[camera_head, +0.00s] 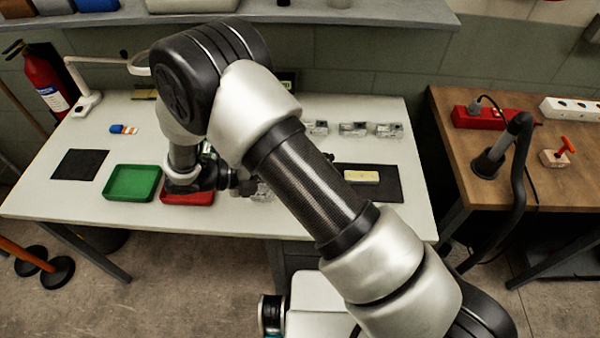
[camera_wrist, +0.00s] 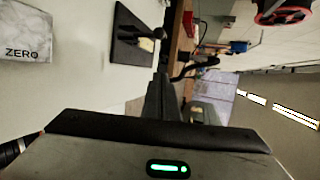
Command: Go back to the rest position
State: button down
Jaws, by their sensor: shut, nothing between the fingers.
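My arm reaches from the lower right across the white table (camera_head: 60,200) in the head view. My gripper (camera_head: 250,186) is low over the table, beside and partly over the red tray (camera_head: 187,199), with its fingers pointing right. In the wrist view the gripper (camera_wrist: 158,98) shows its dark fingers together, with nothing seen between them. Its housing with a green light fills the bottom of that view. My arm hides part of the table's middle.
A green tray (camera_head: 131,183) and black mat (camera_head: 80,164) lie left. A cream block (camera_head: 361,177) lies on another black mat (camera_head: 388,190). Clear boxes (camera_head: 353,129) line the back. A marbled block marked ZERO (camera_wrist: 25,35) is near. A wooden bench (camera_head: 500,150) stands right.

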dwell(0.3)
jog(key=s+d+r+m+g+y+p, duration=0.15)
jog(key=d+r+m+y, duration=0.35)
jog(key=r+m, duration=0.5)
jog(key=s+d+r+m+g+y+p, duration=0.1)
jog(key=s+d+r+m+g+y, duration=0.15)
jog(key=d+r+m, duration=0.6)
jog(key=s+d+r+m+t+y+p, duration=0.1)
jog(key=s+r+m, duration=0.3)
jog(key=m, duration=0.6)
jog(key=s+d+r+m+t+y, duration=0.3)
jog(key=s+r+m+t+y, duration=0.1)
jog(key=r+m, duration=0.4)
jog(key=shift+s+m+y+p, duration=0.4)
jog(key=shift+s+m, duration=0.25)
jog(key=shift+m, duration=0.3)
jog(key=shift+r, duration=0.1)
